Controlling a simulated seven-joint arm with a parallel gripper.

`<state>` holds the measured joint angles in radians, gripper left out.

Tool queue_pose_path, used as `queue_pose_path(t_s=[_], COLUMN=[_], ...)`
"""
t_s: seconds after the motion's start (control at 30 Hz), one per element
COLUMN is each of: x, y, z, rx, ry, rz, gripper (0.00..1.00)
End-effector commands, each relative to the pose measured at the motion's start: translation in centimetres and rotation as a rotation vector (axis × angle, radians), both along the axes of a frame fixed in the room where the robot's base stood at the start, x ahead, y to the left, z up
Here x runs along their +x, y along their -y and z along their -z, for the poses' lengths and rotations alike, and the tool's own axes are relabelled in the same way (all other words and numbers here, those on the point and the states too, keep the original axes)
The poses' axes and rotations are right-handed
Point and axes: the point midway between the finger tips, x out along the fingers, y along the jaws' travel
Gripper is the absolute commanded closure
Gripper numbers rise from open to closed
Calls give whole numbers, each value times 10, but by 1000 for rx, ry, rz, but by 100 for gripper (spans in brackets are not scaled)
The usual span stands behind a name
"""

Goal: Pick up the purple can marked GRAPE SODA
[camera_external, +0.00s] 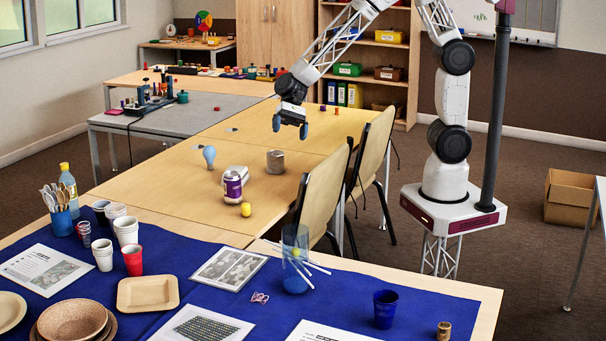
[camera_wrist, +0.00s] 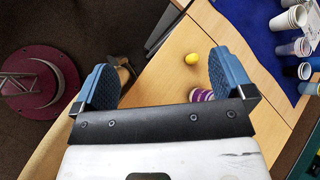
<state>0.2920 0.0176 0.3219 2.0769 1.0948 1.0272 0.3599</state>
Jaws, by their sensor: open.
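The purple can (camera_external: 232,186) stands upright on the wooden table, with a white band and label whose text is too small to read. In the wrist view a purple and white piece of it (camera_wrist: 202,95) shows just above the gripper's black plate, mostly hidden. My gripper (camera_external: 290,123) is open and empty in the air, above and to the right of the can in the external view. Its two blue fingers (camera_wrist: 160,82) stand wide apart in the wrist view.
A yellow lemon-like object (camera_external: 246,210), a grey can (camera_external: 275,161), a light bulb (camera_external: 209,157) and a white object (camera_external: 238,171) surround the can. Chairs (camera_external: 322,195) stand at the table's right edge. A blue-covered table (camera_external: 200,262) with cups and plates lies in front.

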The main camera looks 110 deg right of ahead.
Motion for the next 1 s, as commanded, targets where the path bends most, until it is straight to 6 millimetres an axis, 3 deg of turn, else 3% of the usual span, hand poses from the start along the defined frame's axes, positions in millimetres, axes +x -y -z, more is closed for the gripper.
queue_pose_path(t_s=[0.2,0.6,0.8,1.0], x=[44,112,132,141], y=[31,98,128,142], z=[38,118,153,168], rx=[130,367,458,501], ry=[-65,-171,-206,-221], rz=[170,489,613,670], gripper=[1,1,1,1])
